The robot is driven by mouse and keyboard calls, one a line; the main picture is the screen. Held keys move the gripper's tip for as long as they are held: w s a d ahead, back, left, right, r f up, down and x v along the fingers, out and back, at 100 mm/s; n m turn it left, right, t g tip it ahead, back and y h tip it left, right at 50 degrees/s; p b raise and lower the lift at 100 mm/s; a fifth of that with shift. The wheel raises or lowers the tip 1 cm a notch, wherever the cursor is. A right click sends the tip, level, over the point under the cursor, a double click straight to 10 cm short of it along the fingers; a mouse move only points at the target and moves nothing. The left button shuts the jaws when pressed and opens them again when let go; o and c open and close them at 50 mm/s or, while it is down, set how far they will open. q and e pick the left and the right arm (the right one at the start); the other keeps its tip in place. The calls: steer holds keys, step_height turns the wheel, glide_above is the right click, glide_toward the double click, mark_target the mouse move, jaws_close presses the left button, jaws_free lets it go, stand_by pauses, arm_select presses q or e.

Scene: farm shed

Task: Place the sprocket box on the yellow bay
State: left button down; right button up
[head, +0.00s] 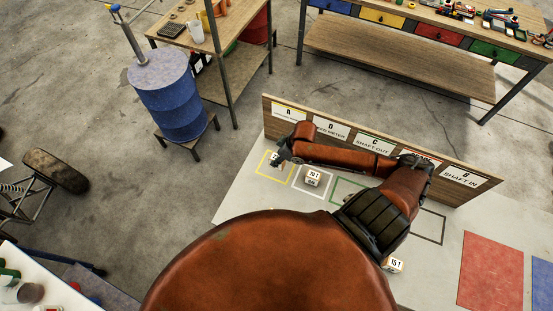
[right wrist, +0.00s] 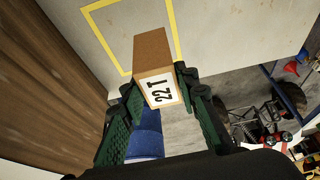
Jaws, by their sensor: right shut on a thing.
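A small brown cardboard box (right wrist: 151,45) with a white "22 T" label is between the fingers of my right gripper (right wrist: 160,87) in the right wrist view. The gripper is shut on it. The yellow-outlined bay (right wrist: 172,28) lies just beyond the box, which overlaps its outline in that view; I cannot tell whether the box touches the surface. In the head view my right arm reaches left along the sign board, with the gripper (head: 281,159) at the yellow bay (head: 263,165), under sign A. The held box is mostly hidden there. My left gripper is not in view.
A second labelled box (head: 312,177) stands in the white-outlined bay just right of the yellow one. A "15 T" box (head: 394,265) sits farther right. The wooden sign board (head: 268,118) rises behind the bays. A red mat (head: 490,272) lies at the right.

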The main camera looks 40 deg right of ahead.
mark_target(276, 157)
steer(key=w+f, duration=0.1)
steer(key=d+f, duration=0.1)
steer(key=w+f, duration=0.1)
steer(key=f, duration=0.1)
steer(key=shift+w+d, duration=0.25)
steer(key=shift+w, duration=0.05)
steer(key=shift+w+d+f, duration=0.15)
steer(key=shift+f, duration=1.55)
steer(key=shift+f, duration=0.1)
steer(key=o, duration=1.2)
steer(key=shift+o, duration=0.2)
steer(key=v, duration=1.2)
